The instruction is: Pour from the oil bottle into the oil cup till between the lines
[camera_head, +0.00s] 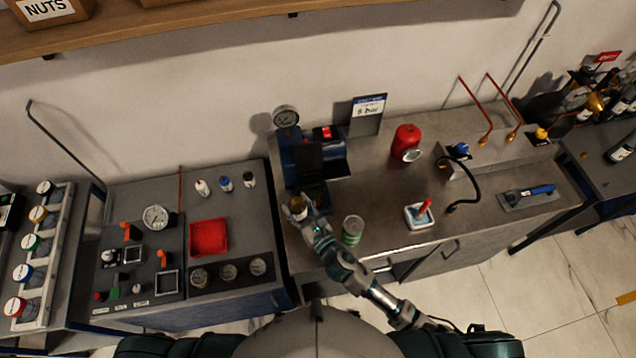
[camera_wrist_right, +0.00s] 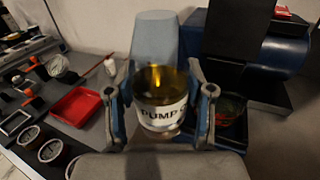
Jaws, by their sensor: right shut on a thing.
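The oil bottle (camera_wrist_right: 162,100), a clear amber vessel with a white label reading "PUMP", is between the fingers of my right gripper (camera_wrist_right: 163,108). In the head view my right gripper (camera_head: 300,208) holds it at the front left of the steel bench, by the blue machine. The bottle looks roughly upright in the wrist view; its liquid level cannot be told. A clear cup with a greenish tint (camera_head: 352,230) stands on the bench to the right of my right gripper; it may be the oil cup, but its lines are too small to see. My left gripper is not in view.
The blue machine (camera_head: 305,160) with a gauge stands behind my right gripper. A red canister (camera_head: 406,140) and a white tray with a red-handled item (camera_head: 420,214) are to the right. A red tray (camera_head: 208,237) lies on the left bench. Bench space behind the clear cup is free.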

